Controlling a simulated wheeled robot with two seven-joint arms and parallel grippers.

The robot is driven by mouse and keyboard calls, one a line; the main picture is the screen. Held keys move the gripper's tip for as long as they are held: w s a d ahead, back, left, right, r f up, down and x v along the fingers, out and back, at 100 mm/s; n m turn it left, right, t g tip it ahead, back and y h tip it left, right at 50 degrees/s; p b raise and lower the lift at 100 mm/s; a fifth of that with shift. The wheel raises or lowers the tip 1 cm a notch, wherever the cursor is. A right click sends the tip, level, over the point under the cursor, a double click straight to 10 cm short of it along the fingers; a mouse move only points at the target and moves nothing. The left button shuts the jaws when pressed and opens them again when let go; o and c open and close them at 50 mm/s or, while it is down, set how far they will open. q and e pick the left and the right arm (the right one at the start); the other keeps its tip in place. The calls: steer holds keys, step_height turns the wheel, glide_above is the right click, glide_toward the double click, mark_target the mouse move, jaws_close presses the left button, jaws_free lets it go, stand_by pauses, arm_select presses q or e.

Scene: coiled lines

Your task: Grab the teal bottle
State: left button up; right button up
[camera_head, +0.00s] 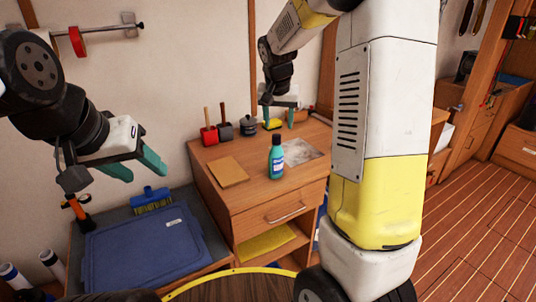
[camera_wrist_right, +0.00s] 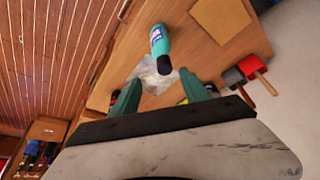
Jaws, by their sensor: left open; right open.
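The teal bottle (camera_head: 277,160) stands upright on the wooden cabinet top (camera_head: 262,197), with a dark cap and a pale label. It also shows in the right wrist view (camera_wrist_right: 160,45), beyond the fingertips. My right gripper (camera_head: 278,116) is open and empty above the back of the cabinet top, behind the bottle in the head view. Its teal fingers (camera_wrist_right: 160,95) are apart in the right wrist view, and the bottle is not between them. My left gripper (camera_head: 138,168) is open and empty at the left, above the blue bin lid, well away from the bottle.
A brown square board (camera_head: 228,172) and a greyish sheet (camera_head: 300,152) lie beside the bottle. A red-based tool (camera_head: 209,134), a dark-based tool (camera_head: 226,130) and a dark pot (camera_head: 248,125) stand at the back. A blue lidded bin (camera_head: 145,255) and a brush (camera_head: 152,200) are at lower left.

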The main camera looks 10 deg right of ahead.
mark_target(277, 135)
steer(key=x, duration=0.5)
steer(key=w+x, duration=0.1)
steer(key=x, duration=0.2)
steer(key=shift+w+a+f, duration=0.15)
steer(key=shift+a, duration=0.15)
jaws_close()
stand_by(1.1)
